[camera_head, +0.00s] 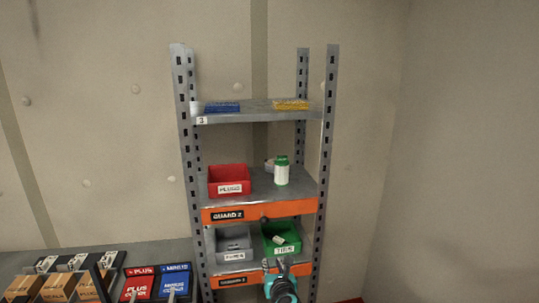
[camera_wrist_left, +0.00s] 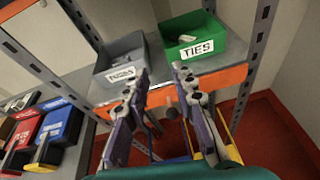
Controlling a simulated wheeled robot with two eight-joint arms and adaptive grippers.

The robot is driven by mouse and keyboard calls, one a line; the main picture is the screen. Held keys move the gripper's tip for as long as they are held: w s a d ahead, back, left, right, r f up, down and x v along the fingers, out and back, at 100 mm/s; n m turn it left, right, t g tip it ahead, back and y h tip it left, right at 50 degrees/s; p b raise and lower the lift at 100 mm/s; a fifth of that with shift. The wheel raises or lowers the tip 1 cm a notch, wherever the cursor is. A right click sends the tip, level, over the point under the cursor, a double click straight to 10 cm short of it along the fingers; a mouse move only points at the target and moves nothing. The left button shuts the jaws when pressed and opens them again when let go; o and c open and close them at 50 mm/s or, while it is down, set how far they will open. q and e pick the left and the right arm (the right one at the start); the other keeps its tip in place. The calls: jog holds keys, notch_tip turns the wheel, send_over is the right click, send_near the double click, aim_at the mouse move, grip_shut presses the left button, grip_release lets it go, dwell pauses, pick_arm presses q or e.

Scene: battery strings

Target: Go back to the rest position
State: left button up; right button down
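My left gripper (camera_head: 273,265), with a teal body, is in front of the lower shelf in the head view, near the green bin (camera_head: 282,240). In the left wrist view my left gripper (camera_wrist_left: 159,72) has its two fingers apart with nothing between them. Beyond them are the green bin labelled TIES (camera_wrist_left: 192,38) and a grey bin (camera_wrist_left: 122,60), both apart from the fingers. My right gripper does not show in either view.
Blue (camera_head: 222,106) and yellow (camera_head: 290,104) items lie on top. Red (camera_head: 136,284) and blue cover boxes (camera_head: 174,278) stand at lower left.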

pick_arm(q)
jog(key=s+a+r+m+t+h, duration=0.1)
jog(key=s+r+m+t+h, duration=0.15)
jog(key=r+m, duration=0.55)
jog(key=s+a+r+m+t+h, duration=0.25)
jog(key=r+m, duration=0.35)
jog(key=r, duration=0.3)
jog(key=s+m+g+h, duration=0.3)
jog(key=s+m, duration=0.4)
jog(key=m, duration=0.2)
jog(key=s+a+f+m+g+y, duration=0.3)
jog(key=s+a+f+m+g, duration=0.1)
jog(key=s+a+f+m, duration=0.3)
jog(key=s+a+f+m+g+y, duration=0.2)
jog(key=s+a+f+m+g, duration=0.3)
jog(key=s+a+f, duration=0.3)
jog(key=s+f+m, duration=0.1)
jog(key=s+f, duration=0.2)
jog(key=s, duration=0.4)
jog(key=shift+s+a+f+m+y+b, duration=0.2)
jog(key=shift+m+y+b, duration=0.1)
jog(key=shift+m+y, duration=0.1)
